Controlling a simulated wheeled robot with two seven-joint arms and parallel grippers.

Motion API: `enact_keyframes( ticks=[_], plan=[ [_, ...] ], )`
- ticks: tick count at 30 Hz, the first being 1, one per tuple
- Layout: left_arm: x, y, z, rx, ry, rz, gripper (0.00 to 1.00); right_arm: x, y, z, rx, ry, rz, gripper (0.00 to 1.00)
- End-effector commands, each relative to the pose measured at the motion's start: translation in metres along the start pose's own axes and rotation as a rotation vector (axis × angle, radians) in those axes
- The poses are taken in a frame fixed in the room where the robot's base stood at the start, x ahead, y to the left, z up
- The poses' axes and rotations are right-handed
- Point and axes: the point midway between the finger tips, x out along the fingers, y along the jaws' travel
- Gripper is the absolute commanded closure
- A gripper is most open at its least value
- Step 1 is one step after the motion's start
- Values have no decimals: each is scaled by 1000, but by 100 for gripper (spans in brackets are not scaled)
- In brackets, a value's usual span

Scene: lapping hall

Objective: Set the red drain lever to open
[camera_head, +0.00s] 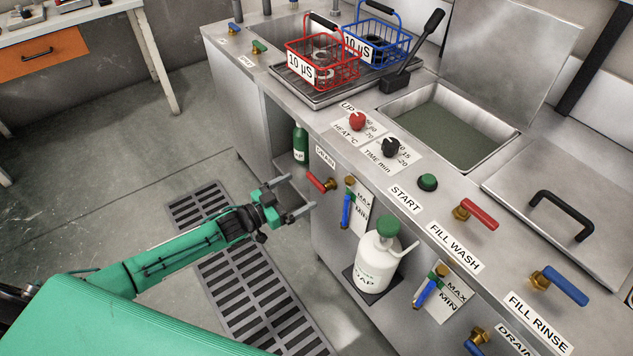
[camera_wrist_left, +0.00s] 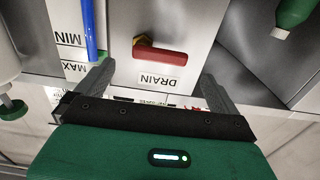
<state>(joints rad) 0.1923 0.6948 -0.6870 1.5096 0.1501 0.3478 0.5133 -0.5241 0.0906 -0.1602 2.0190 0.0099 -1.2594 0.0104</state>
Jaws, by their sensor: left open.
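The red drain lever (camera_head: 319,182) is on the front panel of the steel bench, below a DRAIN label (camera_head: 325,158). Its handle points left from a brass valve. In the left wrist view, the red lever (camera_wrist_left: 163,55) lies sideways, roughly parallel to its label. My left gripper (camera_head: 298,195) is open and empty, just left of the lever in the head view. In the wrist view its fingers (camera_wrist_left: 157,76) stand either side of the label, with the lever a little beyond the fingertips. Contact does not show. My right gripper is not in view.
A green bottle (camera_head: 300,143) stands in the open bay beside the lever. Red fill wash (camera_head: 478,214) and blue fill rinse (camera_head: 565,286) levers sit on top. A floor grate (camera_head: 245,285) lies below.

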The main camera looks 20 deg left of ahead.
Motion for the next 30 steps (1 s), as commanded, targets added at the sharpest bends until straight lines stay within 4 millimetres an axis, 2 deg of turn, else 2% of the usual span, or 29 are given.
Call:
enact_keyframes(
  ticks=[3,10,15,24,26,30],
  plan=[
    [25,0,-1,1,3,0,1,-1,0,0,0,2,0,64],
    [59,0,0,2,1,-1,1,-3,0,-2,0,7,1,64],
    [70,0,0,1,-1,0,1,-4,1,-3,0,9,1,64],
    [72,0,0,1,-1,0,1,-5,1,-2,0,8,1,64],
    [72,0,0,1,-1,0,11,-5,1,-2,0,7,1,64],
    [72,0,0,1,-1,0,38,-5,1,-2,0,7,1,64]
  ],
)
